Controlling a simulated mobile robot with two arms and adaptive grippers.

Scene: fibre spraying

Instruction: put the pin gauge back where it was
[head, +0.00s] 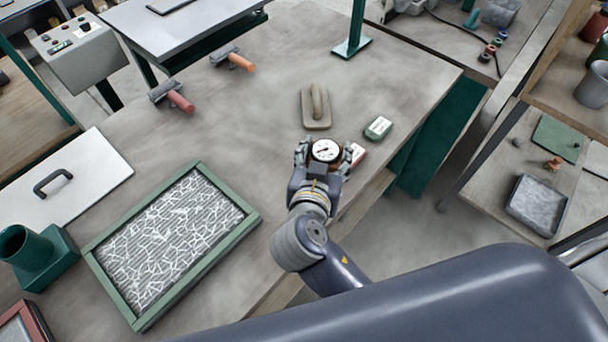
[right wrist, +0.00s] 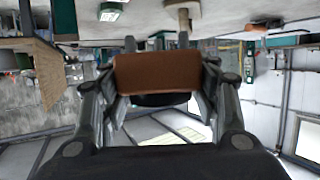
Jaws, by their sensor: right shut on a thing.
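The pin gauge (head: 326,150) has a round white dial with a dark rim. My right gripper (head: 325,158) is shut on it, with the dial facing up toward the head camera. In the right wrist view, a brown block-shaped part of the gauge (right wrist: 158,73) sits between the two fingers, with a dark rounded part below it. The gripper is near the table's right edge. How high the gauge is above the table is hard to tell. My left gripper is not in view.
A float with a handle (head: 316,108) lies just beyond the gripper. A green box (head: 378,128) and a red box (head: 357,154) lie to its right. A green-framed panel with white fibres (head: 243,217) is at left. Two rollers (head: 180,101) (head: 240,61) lie farther back. The middle of the table (head: 240,135) is clear.

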